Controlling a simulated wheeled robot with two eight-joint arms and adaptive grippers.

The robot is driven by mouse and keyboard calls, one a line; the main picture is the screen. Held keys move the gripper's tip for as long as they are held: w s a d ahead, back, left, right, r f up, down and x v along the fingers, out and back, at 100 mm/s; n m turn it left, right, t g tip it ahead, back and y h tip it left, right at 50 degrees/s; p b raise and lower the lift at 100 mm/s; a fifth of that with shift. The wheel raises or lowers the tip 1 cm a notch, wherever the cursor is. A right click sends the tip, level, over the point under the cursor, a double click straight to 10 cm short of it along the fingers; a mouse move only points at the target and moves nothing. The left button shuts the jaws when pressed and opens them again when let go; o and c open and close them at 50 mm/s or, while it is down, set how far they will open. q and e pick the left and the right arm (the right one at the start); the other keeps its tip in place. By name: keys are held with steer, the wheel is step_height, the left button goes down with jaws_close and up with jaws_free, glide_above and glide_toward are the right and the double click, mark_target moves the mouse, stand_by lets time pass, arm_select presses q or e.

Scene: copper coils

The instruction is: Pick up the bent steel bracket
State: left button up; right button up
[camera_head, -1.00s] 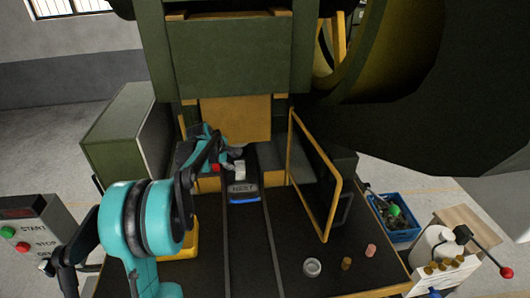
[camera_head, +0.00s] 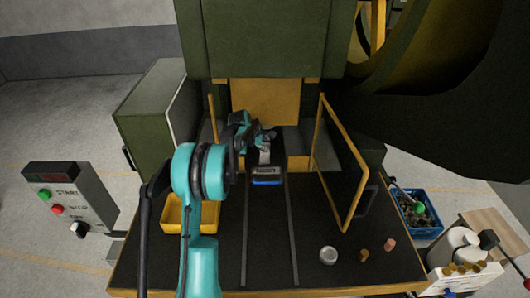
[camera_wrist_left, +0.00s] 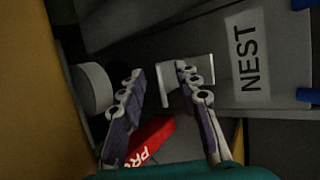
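The bent steel bracket (camera_wrist_left: 203,70) is a pale grey angled plate lying beside the label "NEST" in the left wrist view. In the head view it shows as a small light piece (camera_head: 265,156) just behind the nest block (camera_head: 266,173) with its blue front edge. My left gripper (camera_wrist_left: 159,82) is open, its two fingers spread. One finger overlaps the bracket's near edge in the wrist view; I cannot tell whether they touch. In the head view the left gripper (camera_head: 264,137) is over the bracket's far side. My right gripper is not in view.
A red lettered part (camera_wrist_left: 145,142) and a grey round part (camera_wrist_left: 95,88) lie near the fingers. A yellow-framed guard (camera_head: 342,165) stands to the right, a yellow bin (camera_head: 176,222) to the left. Small cylinders (camera_head: 363,256) and a ring (camera_head: 328,255) sit on the front right of the table.

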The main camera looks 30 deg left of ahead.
arm_select(q)
jaws_close()
steer(key=shift+r, duration=0.15)
